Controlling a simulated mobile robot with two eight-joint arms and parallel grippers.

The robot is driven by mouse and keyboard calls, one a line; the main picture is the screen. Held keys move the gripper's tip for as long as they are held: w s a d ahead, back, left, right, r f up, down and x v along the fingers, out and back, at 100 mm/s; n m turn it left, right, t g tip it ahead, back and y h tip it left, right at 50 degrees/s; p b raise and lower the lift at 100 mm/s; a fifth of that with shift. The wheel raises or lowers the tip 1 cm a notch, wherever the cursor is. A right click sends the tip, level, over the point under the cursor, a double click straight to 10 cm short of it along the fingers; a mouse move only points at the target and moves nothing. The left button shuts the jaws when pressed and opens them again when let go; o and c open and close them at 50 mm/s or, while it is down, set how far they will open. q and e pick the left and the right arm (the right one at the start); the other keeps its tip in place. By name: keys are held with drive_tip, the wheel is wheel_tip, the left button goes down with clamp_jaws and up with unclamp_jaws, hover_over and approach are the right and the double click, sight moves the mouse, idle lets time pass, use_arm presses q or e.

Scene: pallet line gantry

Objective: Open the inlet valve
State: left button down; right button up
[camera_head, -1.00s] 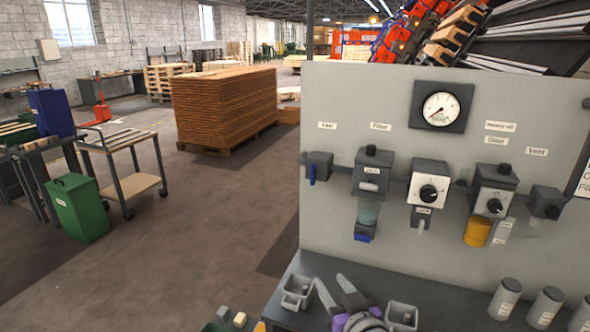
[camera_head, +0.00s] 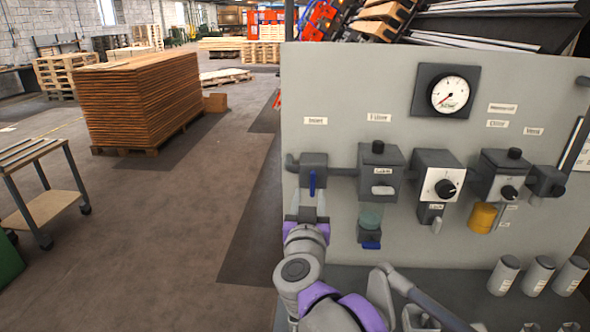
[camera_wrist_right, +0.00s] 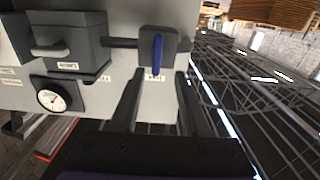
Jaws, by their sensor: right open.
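The inlet valve (camera_head: 314,162) is a dark grey block at the left end of the pipe line on the grey panel, under the "Inlet" label. Its blue lever (camera_head: 312,183) hangs straight down. My right gripper (camera_head: 307,205) is just below the lever, pointing up at it. In the right wrist view, the dark open fingers of the right gripper (camera_wrist_right: 157,95) point toward the valve block (camera_wrist_right: 172,42). The blue lever (camera_wrist_right: 158,52) shows ahead of the gap between them, and nothing is held. Whether a finger touches the lever cannot be told. My left gripper is not in view.
To the right on the panel (camera_head: 340,100) are the filter unit (camera_head: 380,172), the regulator (camera_head: 437,178), the yellow-bowled oiler (camera_head: 482,217) and a gauge (camera_head: 450,93). Grey cylinders (camera_head: 503,274) stand on the bench below. The floor left of the panel is clear up to a cart (camera_head: 45,207).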

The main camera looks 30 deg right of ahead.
sight(313, 174)
drive_tip(key=shift+w+d, duration=0.15)
drive_tip(key=shift+d, duration=0.15)
drive_tip(key=p+x, duration=0.1)
drive_tip(key=x, duration=0.9)
drive_tip(key=shift+d+r, duration=0.1)
drive_tip(key=shift+d, duration=0.05)
clamp_jaws()
